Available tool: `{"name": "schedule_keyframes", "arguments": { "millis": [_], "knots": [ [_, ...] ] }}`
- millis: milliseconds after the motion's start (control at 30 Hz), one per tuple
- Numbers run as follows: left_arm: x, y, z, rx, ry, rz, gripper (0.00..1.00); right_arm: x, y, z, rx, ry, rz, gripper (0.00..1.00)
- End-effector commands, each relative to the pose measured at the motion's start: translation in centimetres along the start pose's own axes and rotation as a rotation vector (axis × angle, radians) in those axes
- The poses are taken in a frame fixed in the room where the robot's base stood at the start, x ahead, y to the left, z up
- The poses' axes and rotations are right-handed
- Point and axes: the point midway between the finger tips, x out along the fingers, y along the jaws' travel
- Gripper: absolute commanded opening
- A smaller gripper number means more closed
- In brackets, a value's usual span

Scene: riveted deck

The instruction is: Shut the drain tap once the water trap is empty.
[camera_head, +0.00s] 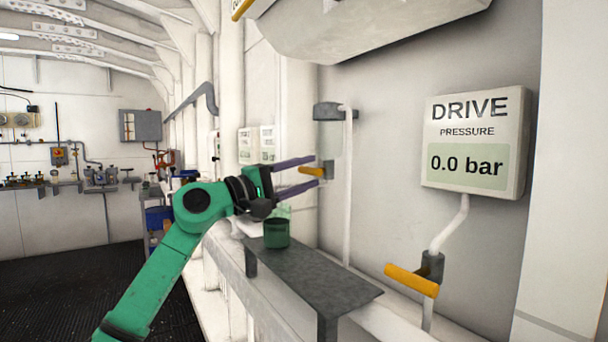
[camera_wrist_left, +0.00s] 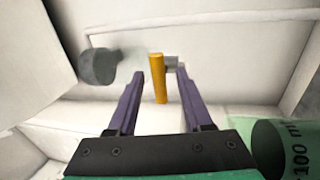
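A tap with a yellow lever (camera_head: 312,171) and a grey body (camera_head: 328,170) sits on the wall by a white pipe. My left gripper (camera_head: 312,170) is open, with its purple fingers on either side of this lever. In the left wrist view the lever (camera_wrist_left: 159,80) stands between the fingers, with a gap on both sides. A green see-through beaker (camera_head: 277,232) stands on a grey shelf below; its measuring marks show in the left wrist view (camera_wrist_left: 296,145). I cannot make out the water trap or its water level. My right gripper is not in view.
A second tap with a yellow lever (camera_head: 411,280) sits under the display (camera_head: 478,145) reading DRIVE PRESSURE 0.0 bar. A grey cap (camera_head: 328,111) tops the white pipe. The grey shelf (camera_head: 325,288) juts out below, bare at its near end.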

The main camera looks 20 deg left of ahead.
Motion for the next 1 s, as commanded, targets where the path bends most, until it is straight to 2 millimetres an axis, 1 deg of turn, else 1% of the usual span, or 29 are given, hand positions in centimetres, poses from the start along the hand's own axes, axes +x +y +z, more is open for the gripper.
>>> {"name": "schedule_keyframes", "arguments": {
  "millis": [200,267,333,467,700,833,867,900,1000],
  "knots": [
    [-0.2,0.0,-0.1,0.0,0.001,0.001,0.51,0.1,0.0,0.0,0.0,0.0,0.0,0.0],
    [-0.6,-0.1,-0.1,0.0,0.002,0.002,0.51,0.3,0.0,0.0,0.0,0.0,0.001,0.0],
    [-1.5,-0.2,-0.1,0.001,0.003,0.002,0.51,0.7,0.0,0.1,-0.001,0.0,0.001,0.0],
    [-4.1,-0.5,-0.2,0.002,0.005,0.0,0.51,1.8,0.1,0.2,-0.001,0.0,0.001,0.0],
    [-9.8,-0.6,-0.1,0.001,0.004,-0.001,0.51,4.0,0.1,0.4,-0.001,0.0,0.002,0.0],
    [-12.5,-0.5,-0.1,0.001,0.003,-0.001,0.51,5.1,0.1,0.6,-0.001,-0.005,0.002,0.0],
    [-12.9,-0.5,-0.1,0.0,0.002,-0.001,0.51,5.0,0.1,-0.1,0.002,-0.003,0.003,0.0],
    [-13.4,-0.4,-0.1,0.0,0.002,-0.001,0.51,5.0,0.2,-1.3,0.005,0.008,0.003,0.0],
    [-14.3,-0.2,0.0,-0.001,0.001,0.0,0.51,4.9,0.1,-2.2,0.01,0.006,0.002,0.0]
  ]
}}
